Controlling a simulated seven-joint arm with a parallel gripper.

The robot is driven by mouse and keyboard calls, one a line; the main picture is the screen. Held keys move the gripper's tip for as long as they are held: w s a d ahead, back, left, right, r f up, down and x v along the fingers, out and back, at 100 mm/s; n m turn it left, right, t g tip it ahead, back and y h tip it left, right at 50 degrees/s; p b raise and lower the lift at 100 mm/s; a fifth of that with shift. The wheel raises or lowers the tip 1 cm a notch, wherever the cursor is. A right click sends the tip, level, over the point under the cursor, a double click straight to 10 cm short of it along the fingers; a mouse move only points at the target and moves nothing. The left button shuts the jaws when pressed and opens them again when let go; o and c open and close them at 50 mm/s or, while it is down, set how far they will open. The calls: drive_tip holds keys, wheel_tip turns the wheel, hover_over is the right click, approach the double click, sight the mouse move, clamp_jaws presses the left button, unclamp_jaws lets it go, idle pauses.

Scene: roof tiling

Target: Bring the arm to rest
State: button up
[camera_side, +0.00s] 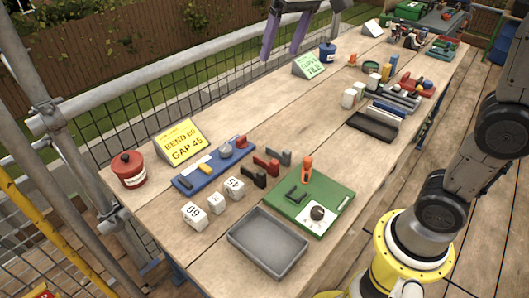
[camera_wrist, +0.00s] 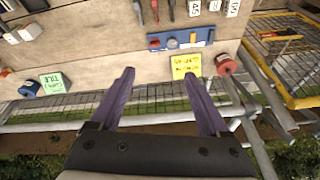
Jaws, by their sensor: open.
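My gripper (camera_side: 286,36) shows at the top of the side view, with two purple fingers pointing down beyond the table's back edge. Its fingers are spread apart and nothing is between them. In the wrist view my gripper (camera_wrist: 168,98) is also open and empty, with the table (camera_wrist: 110,45) and the railing beyond its fingertips. Most of my arm's upper part is out of the side view.
The table (camera_side: 225,120) holds a yellow sign (camera_side: 181,140), a red pot (camera_side: 129,169), a blue tray (camera_side: 203,178), a green board (camera_side: 330,190), a grey tray (camera_side: 267,244), a green sign (camera_side: 308,65) and several white blocks. A metal railing (camera_side: 150,90) runs along the back edge.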

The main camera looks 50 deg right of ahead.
drive_tip(key=s+d+f+t, duration=0.1)
drive_tip(key=s+f+t, duration=0.1)
drive_tip(key=s, duration=1.3)
drive_tip(key=s+f+n, duration=0.2)
drive_tip(key=s+f, duration=0.4)
drive_tip(key=f, duration=0.3)
drive_tip(key=shift+d+f+n, duration=0.15)
drive_tip(key=shift+f+n, duration=0.1)
drive_tip(key=shift+n, duration=0.05)
drive_tip(key=shift+s, duration=0.1)
drive_tip(key=shift+c, duration=0.2)
